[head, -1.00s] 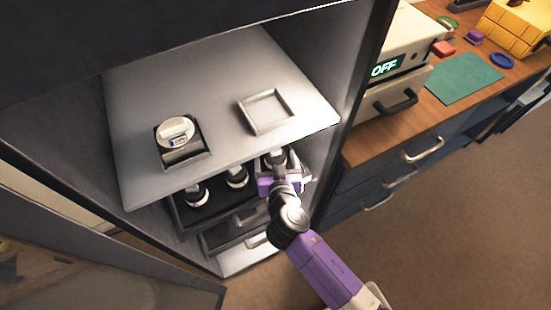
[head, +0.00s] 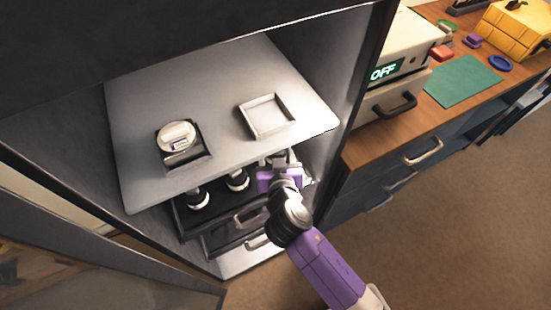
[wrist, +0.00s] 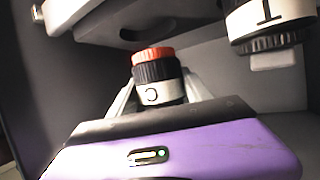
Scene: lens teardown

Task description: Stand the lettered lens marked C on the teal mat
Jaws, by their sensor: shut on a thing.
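The lens marked C (wrist: 158,82) has a black body, a red ring at its top and a white band with the letter. In the wrist view it stands between the fingers of my gripper (wrist: 160,95), which is shut on it. In the head view my gripper (head: 280,162) is at the right end of the open drawer, under the shelf edge, and the lens is mostly hidden there. The teal mat (head: 463,82) lies bare on the wooden counter at the upper right.
Two other lenses (head: 237,180) (head: 197,197) stand in the drawer (head: 180,222). The shelf (head: 225,90) above holds an empty square tray (head: 246,119) and a white-topped round item (head: 177,134) in a dark holder. An instrument reading OFF (head: 410,55) stands left of the mat.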

